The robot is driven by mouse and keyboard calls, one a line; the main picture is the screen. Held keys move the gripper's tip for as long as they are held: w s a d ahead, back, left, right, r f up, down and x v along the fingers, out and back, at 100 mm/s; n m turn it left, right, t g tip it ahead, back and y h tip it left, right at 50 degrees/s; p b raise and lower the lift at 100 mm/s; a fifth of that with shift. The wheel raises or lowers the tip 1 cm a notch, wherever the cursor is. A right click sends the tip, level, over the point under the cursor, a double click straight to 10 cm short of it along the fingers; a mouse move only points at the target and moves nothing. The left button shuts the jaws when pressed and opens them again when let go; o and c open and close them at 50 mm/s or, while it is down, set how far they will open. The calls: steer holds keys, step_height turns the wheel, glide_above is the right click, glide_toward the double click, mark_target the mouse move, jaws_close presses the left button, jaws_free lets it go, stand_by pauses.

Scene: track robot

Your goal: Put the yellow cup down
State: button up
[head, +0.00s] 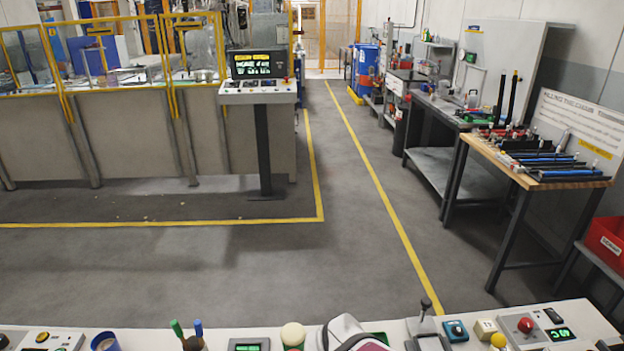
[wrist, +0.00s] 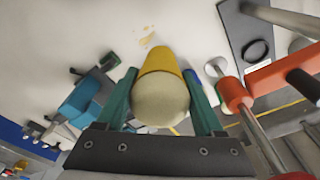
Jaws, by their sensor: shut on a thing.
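The yellow cup (wrist: 161,62) is in the middle of the wrist view, between the two green fingers of my gripper (wrist: 160,95). A pale cream rounded part (wrist: 160,103) covers its near end. The fingers are shut on it, one on each side. A white surface (wrist: 190,25) lies beyond the cup; I cannot tell whether the cup touches it. I cannot make out the cup or my gripper for sure in the head view.
A control console (head: 240,334) with knobs and a lever crosses the bottom of the head view. In the wrist view, a blue object (wrist: 88,102) is left of the fingers, and an orange-red part (wrist: 235,94) is close on the right. Open grey floor (head: 290,265) lies beyond the console.

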steer(key=w+d+r+n, duration=0.5)
steer(key=w+r+n, duration=0.1)
steer(key=w+r, duration=0.6)
steer(key=w+d+f+m, duration=0.3)
steer(key=w+f+m, duration=0.2)
steer(key=f+m, duration=0.2)
steer(key=w+d+f+m, duration=0.3)
steer(key=w+f+m, duration=0.2)
steer(key=f+m, duration=0.15)
steer(key=shift+g+h, duration=0.3)
steer(key=shift+g, duration=0.1)
step_height(320, 180, down, 11)
steer(key=shift+w+f, duration=0.1)
steer(key=shift+w, duration=0.05)
steer(key=o, duration=1.5)
steer(key=shift+o, duration=0.2)
